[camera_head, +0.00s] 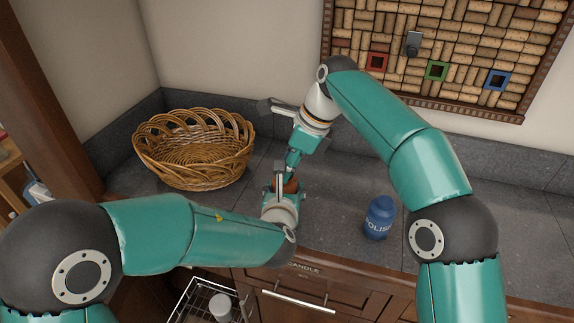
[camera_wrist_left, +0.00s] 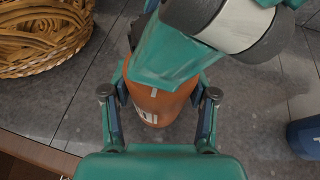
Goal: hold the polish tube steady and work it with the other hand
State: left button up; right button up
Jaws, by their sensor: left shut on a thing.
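The blue bottle marked POLISH (camera_head: 379,218) stands upright on the grey counter, right of both grippers and touched by neither. Its edge also shows in the left wrist view (camera_wrist_left: 305,138). My left gripper (camera_head: 284,188) is shut on an orange-brown bottle (camera_wrist_left: 155,103) near the counter's front edge. In the head view only a small part of that bottle (camera_head: 291,186) shows between the grippers. My right gripper (camera_head: 293,162) points down right over its top and hides it. Whether the right fingers are closed on the top cannot be seen.
A wicker basket (camera_head: 194,148) stands at the back left of the counter. A cork board (camera_head: 450,50) with coloured square frames hangs on the wall. A wire rack (camera_head: 203,303) holding a white item is below the counter edge. The counter right of the blue bottle is clear.

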jog(key=shift+w+d+n+g, duration=0.15)
jog(key=shift+n+g, duration=0.25)
jog(key=shift+n, duration=0.9)
jog(key=o, duration=0.9)
jog(key=shift+r, duration=0.2)
jog(key=shift+d+r, duration=0.2)
jog(key=shift+r, duration=0.1)
jog(key=d, duration=1.2)
jog(key=shift+w, duration=0.35)
